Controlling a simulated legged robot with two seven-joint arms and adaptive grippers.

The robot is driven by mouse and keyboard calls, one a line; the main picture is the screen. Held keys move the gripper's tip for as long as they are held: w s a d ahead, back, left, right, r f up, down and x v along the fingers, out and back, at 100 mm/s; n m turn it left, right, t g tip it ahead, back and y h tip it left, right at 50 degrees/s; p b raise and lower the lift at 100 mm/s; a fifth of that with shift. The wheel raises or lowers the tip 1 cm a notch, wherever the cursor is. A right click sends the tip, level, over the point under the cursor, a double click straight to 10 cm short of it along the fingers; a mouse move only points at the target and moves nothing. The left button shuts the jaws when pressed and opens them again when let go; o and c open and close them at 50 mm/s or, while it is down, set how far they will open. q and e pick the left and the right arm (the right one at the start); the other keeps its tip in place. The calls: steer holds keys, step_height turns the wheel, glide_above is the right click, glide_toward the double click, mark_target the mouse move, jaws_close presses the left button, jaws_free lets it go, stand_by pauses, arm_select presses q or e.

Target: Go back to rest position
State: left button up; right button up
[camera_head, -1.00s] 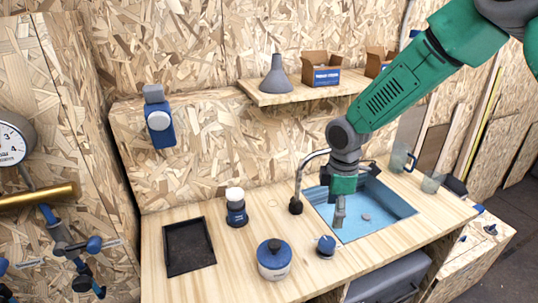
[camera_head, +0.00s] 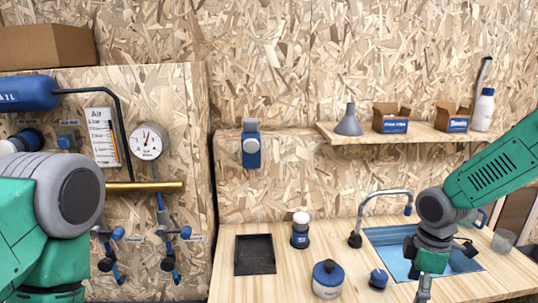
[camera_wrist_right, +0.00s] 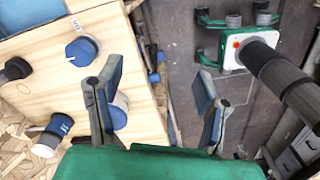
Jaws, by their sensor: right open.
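My right arm comes in from the right in the head view, in green and grey. Its right gripper (camera_head: 424,287) points down at the front edge of the sink, partly cut off by the picture's bottom. In the right wrist view the two blue-grey fingers of the gripper (camera_wrist_right: 155,85) stand apart with nothing held between them. A blue-lidded white jar (camera_head: 327,280) and a small blue knob (camera_head: 378,279) are on the counter to its left. My left arm fills the lower left of the head view, but its gripper is out of sight.
The wooden counter (camera_head: 345,255) holds a black tray (camera_head: 255,256), a white-capped blue bottle (camera_head: 300,232) and a blue sink (camera_head: 385,240) with a curved faucet. A shelf (camera_head: 370,138) above carries a funnel and boxes. A gauge (camera_head: 148,141) and a brass pipe (camera_head: 147,187) are at left.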

steer(key=s+a+f+m+y+b, duration=0.1)
steer(key=s+a+f+m+b, duration=0.15)
steer(key=s+f, duration=0.5)
steer(key=s+a+f+m+b, duration=0.2)
steer(key=s+f+b, duration=0.2)
steer(key=f, duration=0.6)
steer(key=s+a+f+m+y+b, duration=0.1)
steer(key=s+a+f+m+b, duration=0.2)
steer(key=s+f, duration=0.4)
arm_select(q)
step_height(320, 180, down, 16)
steer(key=b, duration=0.6)
steer(key=shift+s+b, duration=0.2)
steer(key=shift+b, duration=0.1)
arm_select(e)
steer(key=s+d+f+m+h, duration=0.1)
steer(key=s+d+f+m, duration=0.1)
steer(key=s+f, duration=0.3)
steer(key=s+d+f+m+h, duration=0.1)
steer(key=s+f+m, duration=0.3)
steer(key=s, duration=0.3)
steer(key=shift+d+f+t, duration=0.3)
steer(key=shift+d+f, duration=0.05)
steer(key=shift+f, duration=0.2)
